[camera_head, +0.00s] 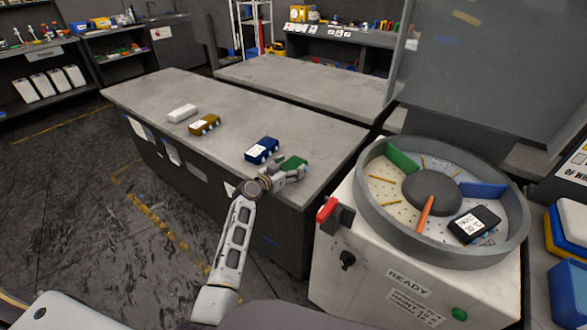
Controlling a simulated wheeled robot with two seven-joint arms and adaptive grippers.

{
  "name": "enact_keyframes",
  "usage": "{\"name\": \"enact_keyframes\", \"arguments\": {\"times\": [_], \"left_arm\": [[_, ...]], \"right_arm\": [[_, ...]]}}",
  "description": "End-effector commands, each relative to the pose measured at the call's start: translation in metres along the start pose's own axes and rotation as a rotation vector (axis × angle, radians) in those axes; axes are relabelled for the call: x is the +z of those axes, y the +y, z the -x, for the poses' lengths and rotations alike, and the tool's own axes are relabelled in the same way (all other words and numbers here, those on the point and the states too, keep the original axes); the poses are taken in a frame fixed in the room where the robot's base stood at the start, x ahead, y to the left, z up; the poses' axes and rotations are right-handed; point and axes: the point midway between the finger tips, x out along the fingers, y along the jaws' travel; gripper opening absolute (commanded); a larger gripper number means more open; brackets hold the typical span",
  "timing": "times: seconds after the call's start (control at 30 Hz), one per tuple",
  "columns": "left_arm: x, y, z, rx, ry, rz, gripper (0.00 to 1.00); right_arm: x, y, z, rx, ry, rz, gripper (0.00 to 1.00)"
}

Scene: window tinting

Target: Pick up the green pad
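The green pad (291,162) lies on the grey workbench (240,110) near its front right corner. My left gripper (298,172) is at the pad, with its fingers over the near side and covering part of it. From this view I cannot tell whether the fingers are closed on the pad or only around it. My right gripper is not in view.
A blue block (262,150), a brown block (204,124) and a white block (182,113) lie in a row leftward on the bench. To the right stands a white machine (350,262) with a round divided tray (366,190) holding a black labelled block (474,224).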

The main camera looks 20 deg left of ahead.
Motion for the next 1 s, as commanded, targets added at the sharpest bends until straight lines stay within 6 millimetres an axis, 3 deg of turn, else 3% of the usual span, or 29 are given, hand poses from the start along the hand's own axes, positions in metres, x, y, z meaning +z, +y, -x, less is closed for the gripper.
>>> {"name": "enact_keyframes", "arguments": {"times": [0.03,0.23,0.67,1.0], "left_arm": [[0.000,0.000,0.000,0.000,0.000,0.000,0.61],[0.000,0.000,0.000,0.000,0.000,0.000,0.36],[-0.009,-0.001,0.002,-0.001,0.001,-0.003,0.36],[-0.051,0.000,0.010,0.000,0.003,-0.004,0.36]], "right_arm": [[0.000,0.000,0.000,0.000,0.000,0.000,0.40],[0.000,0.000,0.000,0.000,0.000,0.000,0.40],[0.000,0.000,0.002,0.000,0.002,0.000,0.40],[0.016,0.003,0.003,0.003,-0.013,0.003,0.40]]}}
